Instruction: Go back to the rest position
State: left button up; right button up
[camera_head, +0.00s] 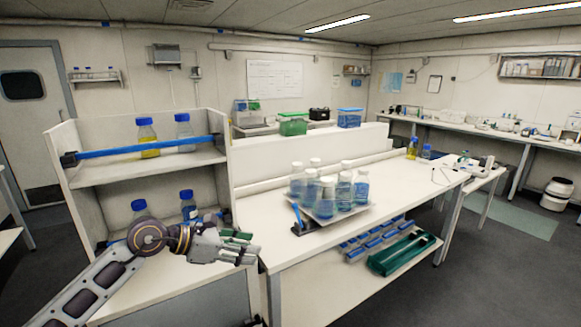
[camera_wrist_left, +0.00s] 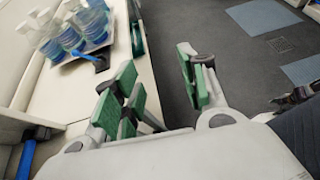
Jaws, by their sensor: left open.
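My left gripper (camera_head: 238,246) is at the lower left in the head view, in front of the shelf unit and near the front left edge of the white bench. Its green-padded fingers point to the right. My right gripper does not show in the head view.
A tray (camera_head: 326,211) of several white-capped bottles with blue liquid stands on the bench (camera_head: 400,192). A shelf unit (camera_head: 145,168) with blue-capped bottles is at the left. A green tray (camera_head: 400,257) lies on the lower shelf. Open floor (camera_head: 500,270) is at the right.

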pick_arm(q)
jog(key=s+d+r+n+t+h, duration=0.25)
jog(key=r+n+t+h, duration=0.35)
jog(key=r+n+t, duration=0.5)
jog(key=w+a+f+n+y, duration=0.1)
jog(key=a+f+n+y, duration=0.75)
jog(key=n, duration=0.55)
jog(key=a+f+n+y, duration=0.7)
jog(key=f+n+y, duration=0.25)
jog(key=n, duration=0.45)
jog(key=s+a+f+n+g+y, duration=0.1)
jog(key=s+f+n+g+y, duration=0.1)
jog(key=s+f+n+g, duration=0.5)
jog(key=s+d+f+g+h, duration=0.3)
jog(key=s+f+g, duration=0.3)
jog(key=s+f, duration=0.95)
jog(key=s+f+g, duration=0.1)
jog(key=s+f, duration=0.2)
jog(key=f, duration=2.9)
jog(key=s+a+f, duration=0.2)
jog(key=s+f, duration=0.8)
jog(key=s, duration=0.1)
jog(key=s+a+f+g, duration=0.1)
jog(key=s+a+f, duration=0.2)
jog(key=s+f, duration=0.7)
jog(key=shift+s+a+g, duration=0.25)
jog(key=shift+s+g, duration=0.05)
jog(key=shift+s, duration=0.3)
